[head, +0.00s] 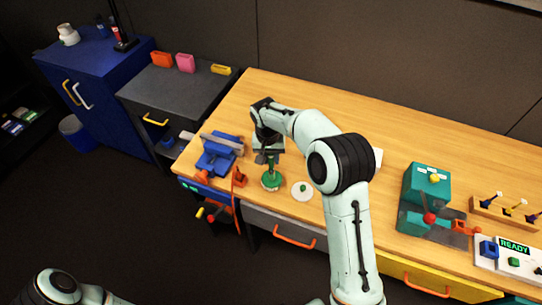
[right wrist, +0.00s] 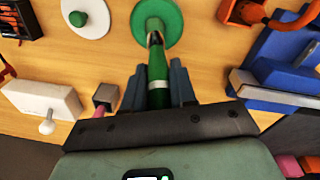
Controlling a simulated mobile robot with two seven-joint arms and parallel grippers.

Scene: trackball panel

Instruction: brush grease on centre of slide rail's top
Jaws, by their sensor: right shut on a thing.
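My right gripper (head: 267,157) is shut on a green-handled brush, low over the bench. In the right wrist view the gripper (right wrist: 158,88) holds the brush (right wrist: 157,65) between its grey fingers. The brush's far end meets a green round dish (right wrist: 172,14), which also shows in the head view (head: 271,182); the bristles are hard to make out. A grey bar, seemingly the slide rail (head: 222,143), lies across a blue vise (head: 214,161) left of the gripper. My left gripper is out of view; only part of that arm shows at bottom left.
A white disc with a green knob (head: 302,191) lies right of the dish. An orange handle (head: 239,177) stands between vise and dish. A teal press (head: 426,188) stands further right. The bench (head: 290,97) behind is largely clear.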

